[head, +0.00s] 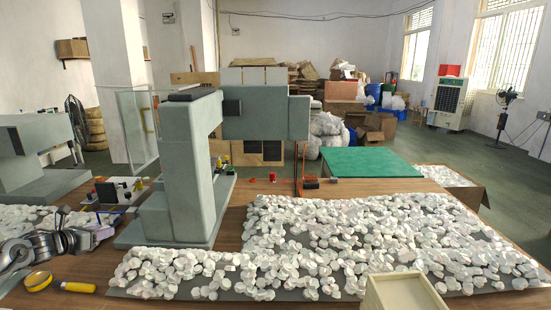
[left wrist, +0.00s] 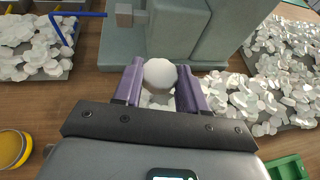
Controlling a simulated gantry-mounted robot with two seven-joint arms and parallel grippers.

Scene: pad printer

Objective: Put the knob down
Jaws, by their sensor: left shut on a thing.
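The knob (left wrist: 160,73) is a round white piece held between the two purple fingers of my left gripper (left wrist: 160,84) in the left wrist view. The fingers are shut on its sides. In the head view my left gripper (head: 103,233) is at the left, beside the base of the grey-green pad printer (head: 180,175). I cannot make out the knob clearly in the head view. In the left wrist view the printer base (left wrist: 125,55) is just beyond the knob. My right gripper is not in view.
Many white knobs lie spread on a dark mat (head: 130,292) across the table front. A yellow tape roll (head: 38,281) and a yellow-handled tool (head: 78,287) lie front left. A cream box (head: 400,292) stands at the front. A green mat (head: 370,162) is behind.

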